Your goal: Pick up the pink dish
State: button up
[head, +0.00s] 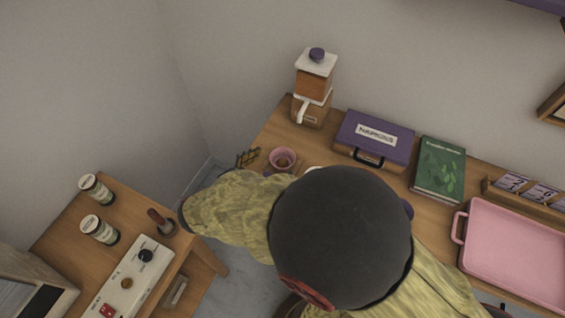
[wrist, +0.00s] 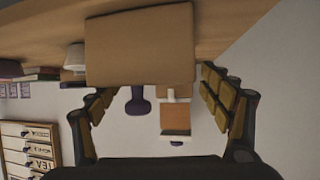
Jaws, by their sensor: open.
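A pink rectangular dish (head: 515,253) with a raised rim and a handle on its left side rests at the right of the wooden counter in the head view. It looks empty, and its right end is cut off by the picture edge. I cannot make it out in the wrist view. My gripper (wrist: 160,98) is open, its fingers wide apart with nothing held between them. In the head view its finger pads (head: 247,157) show at the counter's left edge, beside a small pink cup (head: 283,159), far left of the dish. My arm hides part of the counter between them.
A card rack (head: 530,198) stands behind the dish. A tan block (wrist: 140,45) looms close in the wrist view. A side table (head: 150,205) holds jars.

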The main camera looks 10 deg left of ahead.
aim_at(289, 153)
jog(key=b+x, duration=0.2)
jog(key=x, duration=0.1)
jog(key=shift+w+d+f, duration=0.2)
jog(key=shift+w+f, duration=0.05)
jog(key=shift+f, duration=0.05)
jog(key=shift+w+d+f, duration=0.1)
jog(key=shift+w+d, duration=0.15)
jog(key=shift+w, duration=0.25)
jog(key=c, duration=1.3)
jog(key=shift+c, duration=0.2)
